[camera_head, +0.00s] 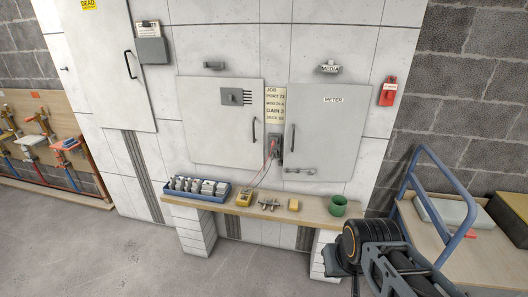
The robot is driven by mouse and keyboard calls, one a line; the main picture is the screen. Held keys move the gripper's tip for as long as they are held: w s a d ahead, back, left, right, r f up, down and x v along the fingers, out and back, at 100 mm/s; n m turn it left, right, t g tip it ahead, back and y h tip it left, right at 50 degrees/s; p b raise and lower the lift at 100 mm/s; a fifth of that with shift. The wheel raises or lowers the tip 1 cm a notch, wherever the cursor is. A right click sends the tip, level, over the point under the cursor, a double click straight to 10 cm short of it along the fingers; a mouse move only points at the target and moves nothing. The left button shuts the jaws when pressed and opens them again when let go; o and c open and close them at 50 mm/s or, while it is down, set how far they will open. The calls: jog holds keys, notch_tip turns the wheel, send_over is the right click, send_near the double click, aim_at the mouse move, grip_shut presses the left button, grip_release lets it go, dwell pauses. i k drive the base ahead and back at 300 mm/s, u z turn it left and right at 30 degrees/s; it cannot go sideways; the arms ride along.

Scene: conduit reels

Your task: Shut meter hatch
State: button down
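The meter hatch (325,125) is a light grey panel labelled METER, on the right of the white wall unit. It has an upright dark handle (292,138) near its left edge and a small latch bar (300,171) low down. It looks almost flush with the wall; I cannot tell whether a narrow gap stands at its edge. My dark arm is folded at the lower right, well below the hatch and apart from it. I cannot make out my gripper's fingers.
A similar hatch (215,125) with a vent is to its left. A blue-railed cart (452,245) stands right. The floor at left is clear.

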aim_at(324, 123)
jog(key=u, duration=1)
jog(key=i, duration=1.1)
jog(key=z, duration=0.85)
jog(key=i, duration=0.25)
jog(key=z, duration=0.15)
